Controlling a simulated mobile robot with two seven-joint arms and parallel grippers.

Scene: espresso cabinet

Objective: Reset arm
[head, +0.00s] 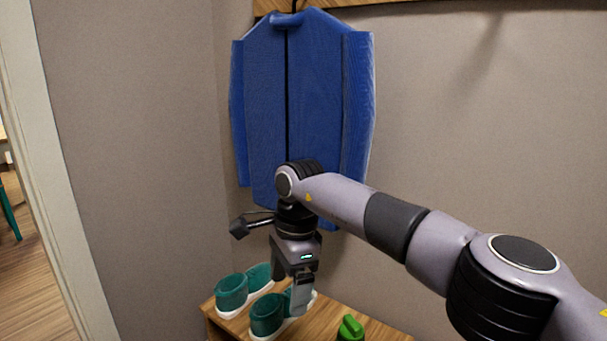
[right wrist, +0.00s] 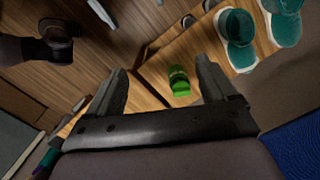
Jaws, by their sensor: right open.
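My right arm reaches in from the right in the head view, and its gripper (head: 297,290) points down over the wooden bench, close to the teal shoes. In the right wrist view the two fingers of the right gripper (right wrist: 162,65) stand wide apart with nothing held between them. A green object (head: 350,328) is on the bench, right of the gripper in the head view. It also shows in the right wrist view (right wrist: 179,80), in the gap between the fingers but beyond them. My left gripper is not in view.
Teal shoes with white soles (head: 232,293) stand on the wooden bench (head: 325,312). A blue jacket (head: 315,95) hangs on the wall behind my right wrist, which partly covers its lower edge. A doorway with a pale frame (head: 45,170) is at the left.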

